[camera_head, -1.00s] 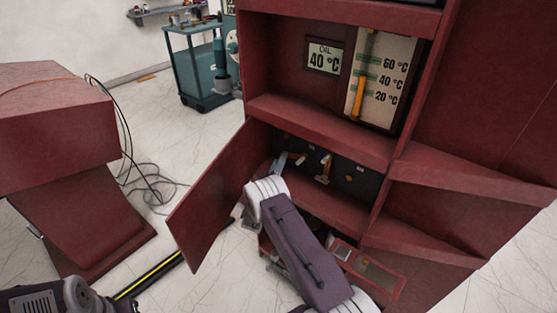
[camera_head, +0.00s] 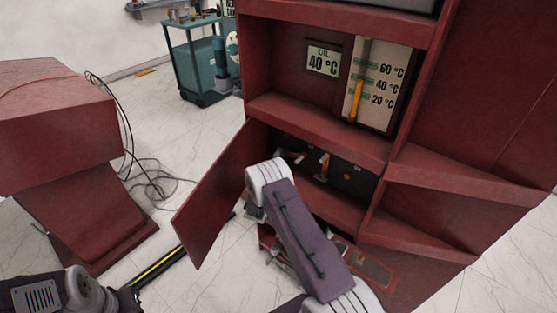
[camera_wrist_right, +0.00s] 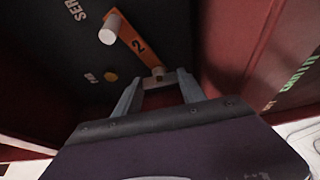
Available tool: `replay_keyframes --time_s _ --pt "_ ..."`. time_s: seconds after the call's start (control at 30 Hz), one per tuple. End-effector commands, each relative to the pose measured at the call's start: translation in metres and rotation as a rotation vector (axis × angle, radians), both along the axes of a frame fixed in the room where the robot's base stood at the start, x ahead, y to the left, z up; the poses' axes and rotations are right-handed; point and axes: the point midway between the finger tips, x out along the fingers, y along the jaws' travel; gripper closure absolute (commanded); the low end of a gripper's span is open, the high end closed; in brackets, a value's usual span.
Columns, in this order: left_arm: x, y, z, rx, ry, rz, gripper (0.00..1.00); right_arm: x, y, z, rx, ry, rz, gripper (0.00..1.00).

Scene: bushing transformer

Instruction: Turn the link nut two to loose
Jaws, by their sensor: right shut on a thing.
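In the right wrist view, an orange link bar (camera_wrist_right: 134,42) marked "2" is mounted on a dark panel, with a pale round peg at its upper end. At its lower end is the small link nut two (camera_wrist_right: 158,73). My right gripper (camera_wrist_right: 158,82) has its two grey fingers on either side of that nut and is shut on it. In the head view, my right arm reaches into the lower compartment, and its wrist hides the fingers and the nut. An orange link (camera_head: 324,166) shows right of the wrist. My left gripper is not in view.
An open red door (camera_head: 215,195) stands left of my right arm. A red shelf (camera_head: 320,128) lies above the compartment, under the oil gauge (camera_head: 372,85). A red cabinet (camera_head: 60,110) with cables on the floor and a teal cart (camera_head: 200,60) stand further left.

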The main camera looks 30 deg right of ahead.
Motion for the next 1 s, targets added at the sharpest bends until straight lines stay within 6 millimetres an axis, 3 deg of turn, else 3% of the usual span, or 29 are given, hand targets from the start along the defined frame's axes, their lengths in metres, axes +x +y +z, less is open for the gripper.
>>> replay_keyframes --time_s 0.43,0.47,0.53,0.83,1.0 --pt "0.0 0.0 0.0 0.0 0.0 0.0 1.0 0.0 0.0 -0.001 -0.002 0.011 -0.001 0.93" --pt "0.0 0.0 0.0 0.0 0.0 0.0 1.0 0.0 0.0 -0.001 -0.002 0.011 -0.001 0.47" --pt "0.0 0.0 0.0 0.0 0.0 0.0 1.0 0.0 0.0 -0.001 -0.003 0.01 -0.001 0.31" --pt "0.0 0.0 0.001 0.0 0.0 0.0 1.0 -0.001 0.001 0.0 -0.003 0.008 0.0 0.31" --pt "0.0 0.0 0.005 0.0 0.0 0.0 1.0 -0.019 0.021 0.001 -0.003 0.013 0.003 0.31"
